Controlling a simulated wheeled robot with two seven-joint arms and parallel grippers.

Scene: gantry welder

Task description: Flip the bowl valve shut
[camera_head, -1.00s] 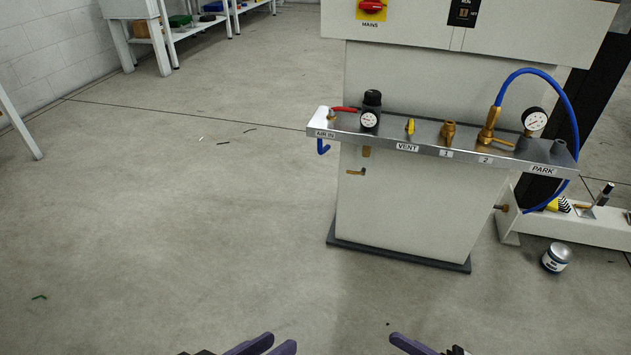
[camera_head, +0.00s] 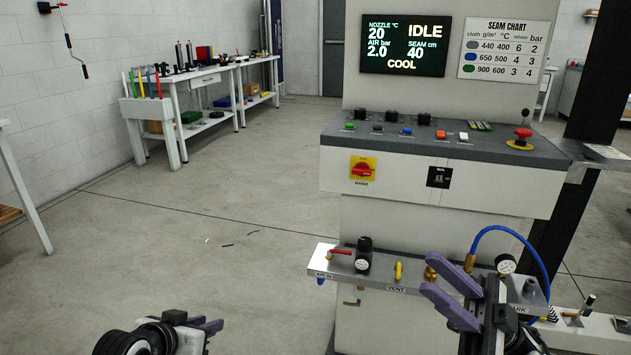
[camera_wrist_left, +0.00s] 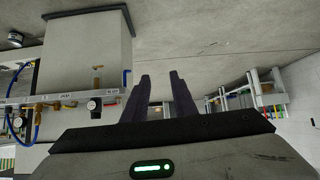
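Below the air rail, under the regulator (camera_head: 363,256) with its round gauge, a small brass valve (camera_head: 351,302) shows against the pale cabinet. I take it as the bowl valve; its handle is too small to read. In the left wrist view the picture is upside down, and a brass fitting (camera_wrist_left: 97,83) shows beside the rail. My left gripper (camera_head: 209,324) is at the lower left, well apart from the valve, with its purple fingers apart and empty. My right gripper (camera_head: 430,273) is open and empty in front of the rail's right half, hiding part of it.
The rail (camera_head: 320,262) carries a red-handled valve (camera_head: 339,252), a yellow vent handle (camera_head: 398,270) and a blue hose (camera_head: 515,234). Above it juts the control panel (camera_head: 450,185).

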